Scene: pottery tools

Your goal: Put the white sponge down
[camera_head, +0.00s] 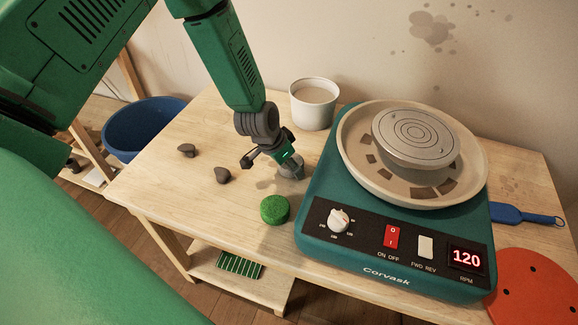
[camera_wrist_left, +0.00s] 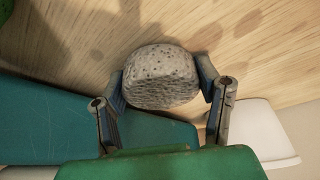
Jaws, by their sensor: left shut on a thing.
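The white sponge (camera_wrist_left: 160,78) looks grey-white, round and porous in the left wrist view. It sits between the two fingers of my left gripper (camera_wrist_left: 163,85), which is shut on it. In the head view my left gripper (camera_head: 288,166) points down over the table, between the white cup and the green sponge, just left of the pottery wheel. The white sponge (camera_head: 291,173) shows only partly there, under the fingers. It is low over the wooden table (camera_head: 180,205); I cannot tell whether it touches the wood. My right gripper is not in view.
A green round sponge (camera_head: 274,209) lies in front of the gripper. A teal pottery wheel (camera_head: 318,225) stands close on the right. A white cup (camera_head: 313,105) is behind. Two dark lumps (camera_head: 222,175) lie to the left, with bare wood around them. A blue bucket (camera_head: 135,125) stands beyond the table's left edge.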

